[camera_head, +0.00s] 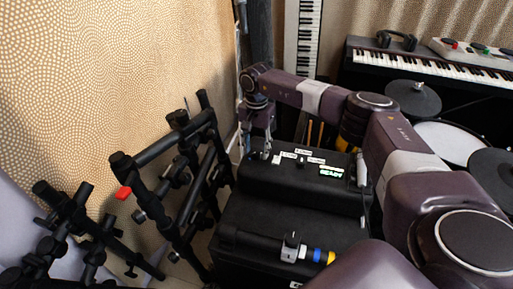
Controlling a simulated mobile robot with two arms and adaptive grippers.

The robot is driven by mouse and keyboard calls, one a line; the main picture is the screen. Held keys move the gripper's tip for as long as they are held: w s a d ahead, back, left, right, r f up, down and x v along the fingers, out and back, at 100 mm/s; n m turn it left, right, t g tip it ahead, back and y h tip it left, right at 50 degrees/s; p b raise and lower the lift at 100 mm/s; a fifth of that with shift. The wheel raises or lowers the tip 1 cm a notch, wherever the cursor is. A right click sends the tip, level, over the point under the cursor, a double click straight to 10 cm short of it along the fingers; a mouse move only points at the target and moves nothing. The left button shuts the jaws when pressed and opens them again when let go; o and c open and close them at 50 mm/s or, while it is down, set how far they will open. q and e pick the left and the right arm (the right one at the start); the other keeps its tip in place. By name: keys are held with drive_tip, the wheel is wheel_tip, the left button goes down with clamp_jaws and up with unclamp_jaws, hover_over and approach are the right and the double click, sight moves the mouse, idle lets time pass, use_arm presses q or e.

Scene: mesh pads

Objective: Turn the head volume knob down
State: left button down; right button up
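A black amplifier head (310,188) sits on a larger black cabinet (262,215) in the lower middle of the head view. Small white labels (303,154) and a lit greenish display (331,172) show along its top. My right arm reaches in from the right, over the amplifier. My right gripper (266,154) points down at the left end of the label row, close to a small pale knob or label (276,159). Its fingers are small and dark here, and I cannot tell whether they touch a knob. Which knob is the volume knob is too small to read. My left gripper is not in view.
Keyboards (440,68), headphones (397,40) and drum pads (414,97) are at the back right. A black cylinder with coloured bands (268,243) lies across the front.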

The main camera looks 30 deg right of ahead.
sight(256, 152)
wheel_tip(256, 152, up, 12)
idle(0.6)
idle(0.5)
